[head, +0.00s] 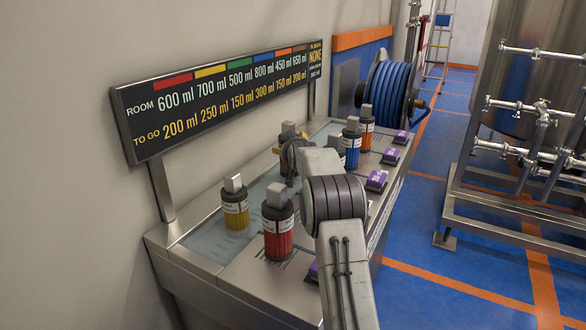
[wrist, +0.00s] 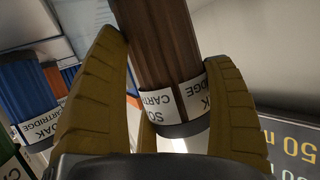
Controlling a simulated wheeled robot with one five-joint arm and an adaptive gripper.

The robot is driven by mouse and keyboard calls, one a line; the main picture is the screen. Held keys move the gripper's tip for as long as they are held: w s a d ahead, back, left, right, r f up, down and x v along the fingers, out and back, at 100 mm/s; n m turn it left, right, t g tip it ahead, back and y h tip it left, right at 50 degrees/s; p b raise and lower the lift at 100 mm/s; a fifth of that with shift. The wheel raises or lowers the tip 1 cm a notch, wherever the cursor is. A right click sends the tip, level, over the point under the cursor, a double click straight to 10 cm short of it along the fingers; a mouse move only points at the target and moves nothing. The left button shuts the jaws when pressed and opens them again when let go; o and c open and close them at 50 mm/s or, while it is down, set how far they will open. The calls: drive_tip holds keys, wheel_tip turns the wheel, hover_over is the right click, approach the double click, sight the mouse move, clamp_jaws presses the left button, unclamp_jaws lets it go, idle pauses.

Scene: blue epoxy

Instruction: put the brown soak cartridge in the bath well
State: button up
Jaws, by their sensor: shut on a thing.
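The brown soak cartridge (wrist: 158,40) has ribbed dark brown sides and a white label band. In the wrist view it stands tilted between the two yellow-brown fingers of my gripper (wrist: 165,62), which is shut on it. In the head view my gripper (head: 283,155) is over the back part of the bench, near the bath well (head: 200,238), a long shallow trough of clear liquid along the wall side. My wrist hides most of the cartridge there, and I cannot tell whether it touches the liquid.
A yellow cartridge (head: 236,208) stands in the bath well. A red cartridge (head: 278,230) stands on the front deck; blue (head: 352,145) and orange (head: 366,128) ones stand farther back. A sign (head: 220,100) lists volumes behind the bench. A blue hose reel (head: 388,92) stands beyond.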

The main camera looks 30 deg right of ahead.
drive_tip(key=shift+f+b, duration=0.7)
drive_tip(key=shift+f, duration=1.05)
drive_tip(key=o, duration=1.1)
drive_tip(key=shift+f, duration=0.15)
drive_tip(key=shift+c, duration=0.2)
